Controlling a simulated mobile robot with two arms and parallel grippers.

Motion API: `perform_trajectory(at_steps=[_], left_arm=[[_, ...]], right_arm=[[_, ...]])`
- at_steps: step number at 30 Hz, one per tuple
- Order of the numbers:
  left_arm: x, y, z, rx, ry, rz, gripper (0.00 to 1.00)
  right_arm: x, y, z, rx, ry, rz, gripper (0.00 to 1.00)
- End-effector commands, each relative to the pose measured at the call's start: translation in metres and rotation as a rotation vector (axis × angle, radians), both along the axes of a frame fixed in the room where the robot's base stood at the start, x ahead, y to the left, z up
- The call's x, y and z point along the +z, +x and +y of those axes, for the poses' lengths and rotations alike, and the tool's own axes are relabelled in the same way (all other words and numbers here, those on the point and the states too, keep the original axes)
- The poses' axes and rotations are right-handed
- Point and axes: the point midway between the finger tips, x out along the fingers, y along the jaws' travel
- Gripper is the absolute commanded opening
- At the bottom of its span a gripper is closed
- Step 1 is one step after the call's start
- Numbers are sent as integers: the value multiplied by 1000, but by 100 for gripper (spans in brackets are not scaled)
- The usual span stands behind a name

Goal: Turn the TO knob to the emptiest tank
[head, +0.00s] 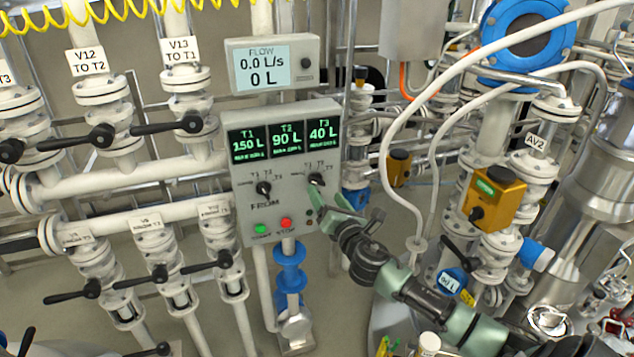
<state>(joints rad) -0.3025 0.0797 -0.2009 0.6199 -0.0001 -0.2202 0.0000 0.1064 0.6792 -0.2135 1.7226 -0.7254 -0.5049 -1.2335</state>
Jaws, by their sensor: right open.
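The grey control panel (243,222) stands in the middle of the head view. Its green displays read T1 150 L, T2 90 L (286,139) and T3 40 L (323,132), so T3 shows the lowest volume. The black TO knob (316,180) is at the panel's right, with small position marks around it; its exact pointing is too small to tell. The FROM knob (264,188) is at the left. My right gripper (325,202) is open just below the TO knob, fingers toward the panel; I cannot tell whether it touches. It hides the label below that knob. My left gripper is not in view.
A green button (260,229) and a red button (286,223) sit low on the panel. A flow meter (272,64) above reads 0.0 L/s and 0 L. Pipes with black-handled valves fill the left; a yellow actuator (494,198) and white hoses are at the right.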

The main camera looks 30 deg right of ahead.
Motion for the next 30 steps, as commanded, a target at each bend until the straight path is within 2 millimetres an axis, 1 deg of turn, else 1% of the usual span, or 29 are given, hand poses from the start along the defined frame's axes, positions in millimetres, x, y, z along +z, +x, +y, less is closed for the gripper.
perform_trajectory(at_steps=[1,6,10,15,22,23,24,26,27,29,30], left_arm=[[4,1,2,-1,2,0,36],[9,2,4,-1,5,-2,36],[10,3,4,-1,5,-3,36],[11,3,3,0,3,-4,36],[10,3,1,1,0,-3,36],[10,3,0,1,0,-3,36],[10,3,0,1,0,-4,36],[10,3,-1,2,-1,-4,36],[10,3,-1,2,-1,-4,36],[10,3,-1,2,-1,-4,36],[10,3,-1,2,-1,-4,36]], right_arm=[[3,9,-2,-2,4,-2,67],[2,36,-9,-2,6,0,67],[1,51,-12,-1,6,-1,67],[0,60,-14,0,6,1,67],[-1,60,-14,1,7,2,67],[-1,60,-14,1,7,2,62],[-1,60,-14,1,7,2,51],[-1,60,-14,1,7,2,34],[-1,60,-14,0,6,1,23],[-1,60,-14,0,6,1,6],[-1,60,-14,0,6,1,5]])
